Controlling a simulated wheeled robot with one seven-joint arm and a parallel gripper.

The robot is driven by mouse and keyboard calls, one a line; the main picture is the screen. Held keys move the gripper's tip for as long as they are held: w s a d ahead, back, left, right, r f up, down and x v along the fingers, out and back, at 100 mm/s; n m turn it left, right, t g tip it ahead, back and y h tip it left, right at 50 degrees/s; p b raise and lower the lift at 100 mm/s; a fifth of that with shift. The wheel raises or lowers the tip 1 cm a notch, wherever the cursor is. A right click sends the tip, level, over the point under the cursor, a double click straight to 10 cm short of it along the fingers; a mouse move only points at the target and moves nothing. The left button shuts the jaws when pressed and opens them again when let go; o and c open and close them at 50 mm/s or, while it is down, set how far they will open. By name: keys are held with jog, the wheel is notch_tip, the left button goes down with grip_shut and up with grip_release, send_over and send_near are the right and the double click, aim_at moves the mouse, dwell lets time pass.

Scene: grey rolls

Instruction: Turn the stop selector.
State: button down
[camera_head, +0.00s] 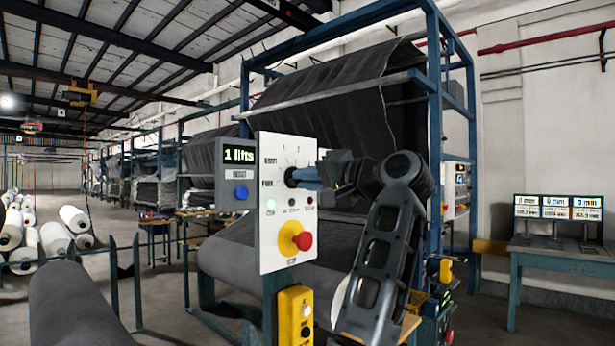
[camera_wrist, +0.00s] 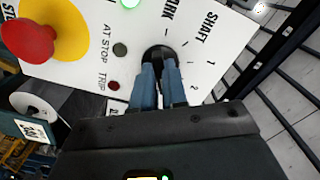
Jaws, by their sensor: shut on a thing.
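The stop selector (camera_wrist: 158,50) is a dark round knob on a white upright panel (camera_head: 270,230). Marks reading SHAFT, PARK, 1 and 2 stand around it. In the head view only the left side of the selector (camera_head: 289,177) shows. My gripper (camera_head: 301,176) reaches it from the right, with its blue-grey fingers shut on it. In the wrist view the fingers of my gripper (camera_wrist: 161,68) close on the knob and cover its near part, so its exact pointing cannot be told.
Below the selector are a dark AT STOP lamp (camera_wrist: 120,50), a red TRIP lamp (camera_wrist: 114,86) and a red stop button (camera_head: 303,241) on yellow. A big grey roll (camera_head: 75,305) lies at front left.

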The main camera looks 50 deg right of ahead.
dwell(0.4)
jog(key=c, duration=1.2)
grip_release()
jog(key=shift+o, duration=0.2)
jog(key=s+b, duration=0.1)
jog(key=s, duration=0.6)
jog(key=shift+s+d+b, duration=0.15)
jog(key=shift+s+b, duration=0.2)
jog(key=shift+s, duration=0.05)
